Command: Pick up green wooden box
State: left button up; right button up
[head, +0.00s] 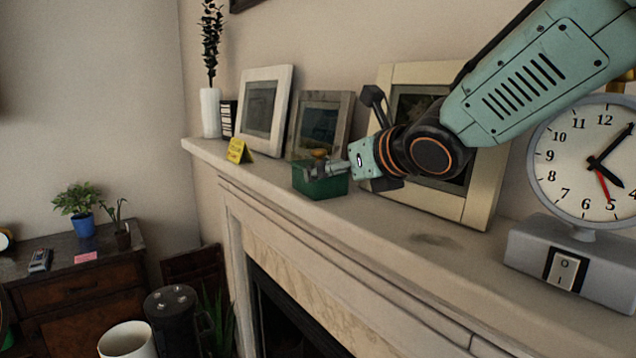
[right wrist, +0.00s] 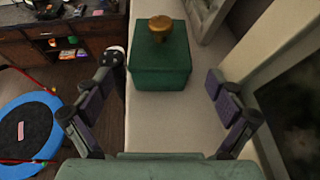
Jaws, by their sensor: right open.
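The green wooden box (head: 322,183) sits on the mantel shelf in front of the picture frames. It has a round gold-brown knob on top, which shows clearly in the right wrist view above the green box (right wrist: 161,65). My right gripper (head: 322,169) is at the box in the head view, its fingers overlapping the box's upper part. In the right wrist view the right gripper (right wrist: 161,98) is open, with one finger to each side and the box ahead between them. I cannot tell that either finger touches it. My left gripper is not in view.
Several picture frames (head: 265,107) lean on the wall behind the box. A yellow card (head: 238,150) stands to its left. A clock (head: 590,160) and a switch box (head: 565,262) stand at the right. The mantel's front edge (head: 300,212) drops off close to the box.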

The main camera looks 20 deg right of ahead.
jog(key=shift+w+a+f+b, duration=0.1)
jog(key=shift+w+f+b, duration=0.05)
jog(key=shift+f+b, duration=0.2)
jog(key=shift+w+a+f+b, duration=0.15)
jog(key=shift+w+b, duration=0.1)
jog(key=shift+b, duration=0.05)
jog(key=shift+w+a+f+b, duration=0.2)
jog(key=shift+w+a+b, duration=0.1)
jog(key=shift+w, duration=0.6)
jog(key=shift+d+p+x, duration=0.2)
jog(key=shift+p+x, duration=0.5)
jog(key=shift+x, duration=1.3)
jog(key=shift+w+a+f, duration=0.15)
jog(key=shift+w, duration=0.35)
jog(key=shift+s+r, duration=0.2)
jog(key=shift+s, duration=0.3)
jog(key=c, duration=0.4)
jog(key=shift+w+f, duration=0.2)
jog(key=shift+w, duration=0.15)
jog(key=c, duration=0.6)
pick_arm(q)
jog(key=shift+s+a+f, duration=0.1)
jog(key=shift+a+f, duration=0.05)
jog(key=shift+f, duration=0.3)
pick_arm(e)
jog(key=shift+s+r, duration=0.1)
jog(key=shift+s, duration=0.1)
jog(key=c, duration=0.3)
jog(key=shift+c, duration=0.2)
